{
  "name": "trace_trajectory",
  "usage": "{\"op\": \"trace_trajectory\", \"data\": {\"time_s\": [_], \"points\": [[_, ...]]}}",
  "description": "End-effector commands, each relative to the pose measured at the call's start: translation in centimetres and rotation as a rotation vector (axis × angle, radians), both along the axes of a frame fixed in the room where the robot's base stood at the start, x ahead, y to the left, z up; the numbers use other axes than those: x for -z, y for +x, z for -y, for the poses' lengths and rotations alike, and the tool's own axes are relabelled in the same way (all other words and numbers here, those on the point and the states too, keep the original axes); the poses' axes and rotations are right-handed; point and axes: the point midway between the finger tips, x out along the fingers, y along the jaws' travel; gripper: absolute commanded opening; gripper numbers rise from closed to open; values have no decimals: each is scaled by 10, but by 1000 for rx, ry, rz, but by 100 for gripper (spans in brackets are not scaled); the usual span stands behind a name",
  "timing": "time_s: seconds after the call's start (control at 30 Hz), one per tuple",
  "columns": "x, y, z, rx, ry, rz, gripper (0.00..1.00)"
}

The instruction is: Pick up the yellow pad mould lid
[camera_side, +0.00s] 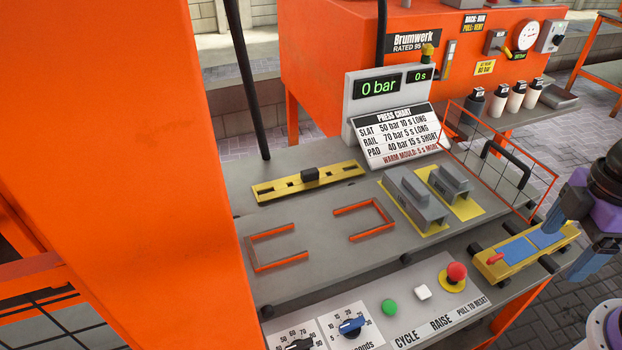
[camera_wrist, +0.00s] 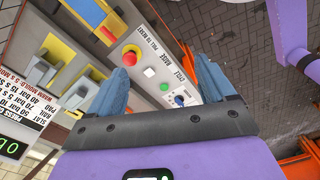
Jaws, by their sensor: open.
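A flat yellow lid (camera_side: 290,187) with dark slots and a dark block-shaped knob at its middle lies at the back of the grey press table in the side view; I take it as the pad mould lid. It is not clearly visible in the wrist view. A yellow mould (camera_side: 497,268) with blue inside and a red knob sits on the rail at the right; part of it shows in the wrist view (camera_wrist: 108,35). My gripper (camera_side: 562,256) is open and empty by the mould's right end, far from the lid. Its blue fingers are spread in the wrist view (camera_wrist: 160,76).
Two grey handled blocks (camera_side: 415,203) (camera_side: 449,183) stand on yellow plates right of the lid. Orange brackets (camera_side: 365,220) lie in front. A wire guard (camera_side: 500,150) stands at the table's right. The control panel (camera_side: 400,310) has a red button (camera_side: 456,271). An orange column fills the left foreground.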

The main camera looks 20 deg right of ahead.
Motion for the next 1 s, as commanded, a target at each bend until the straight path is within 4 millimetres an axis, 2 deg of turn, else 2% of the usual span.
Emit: {"op": "trace_trajectory", "data": {"time_s": [0.17, 0.6, 1.0], "points": [[-2, 26, -17, 60, 7, 28, 83], [-2, 170, -104, 392, 68, 190, 83], [15, 297, -161, 674, 142, 321, 83]]}}
